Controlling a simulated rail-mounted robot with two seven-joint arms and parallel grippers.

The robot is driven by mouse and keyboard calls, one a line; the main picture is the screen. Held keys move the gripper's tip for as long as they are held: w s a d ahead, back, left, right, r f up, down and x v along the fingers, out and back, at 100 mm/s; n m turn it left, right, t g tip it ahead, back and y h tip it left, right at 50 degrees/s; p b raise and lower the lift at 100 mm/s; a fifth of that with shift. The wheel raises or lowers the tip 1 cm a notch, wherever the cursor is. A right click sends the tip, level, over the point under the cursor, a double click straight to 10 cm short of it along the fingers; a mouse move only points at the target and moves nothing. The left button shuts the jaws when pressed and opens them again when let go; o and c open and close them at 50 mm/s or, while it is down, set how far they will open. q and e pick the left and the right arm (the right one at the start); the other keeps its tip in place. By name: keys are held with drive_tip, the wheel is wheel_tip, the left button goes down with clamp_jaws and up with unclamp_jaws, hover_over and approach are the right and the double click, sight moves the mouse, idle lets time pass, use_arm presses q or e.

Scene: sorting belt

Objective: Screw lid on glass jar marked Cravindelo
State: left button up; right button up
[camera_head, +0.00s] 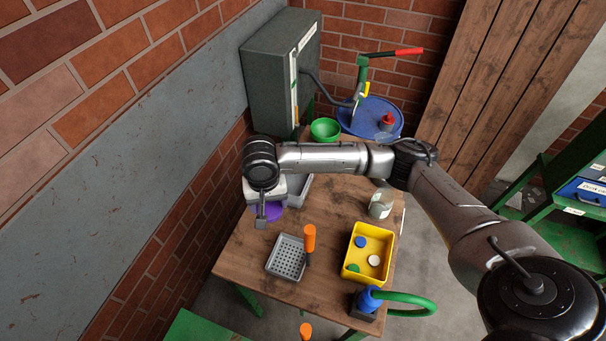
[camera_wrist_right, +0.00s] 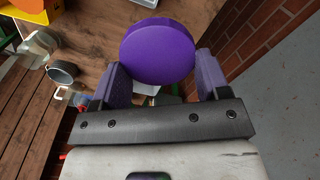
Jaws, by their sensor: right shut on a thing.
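My right gripper (camera_head: 264,207) is over the left edge of the wooden table, well left of the glass jar. It is shut on a round purple lid (camera_wrist_right: 158,52); in the wrist view the lid sits between the two fingers, and in the head view the gripper partly hides the lid (camera_head: 270,213). A clear glass jar (camera_head: 381,204) stands open on the right side of the table, with a pale label too small to read. It also shows at the left of the wrist view (camera_wrist_right: 40,43). My left gripper is out of view.
A yellow bin (camera_head: 347,272) holds blue, white and green discs. A grey perforated tray (camera_head: 286,258) and an orange-handled tool (camera_head: 309,238) are left of it. The table's middle is clear.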

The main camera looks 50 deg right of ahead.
drive_tip(key=a+r+n, duration=0.7)
drive_tip(key=r, duration=0.6)
drive_tip(key=shift+s+a+n, duration=0.3)
drive_tip(key=shift+a+n, duration=0.1)
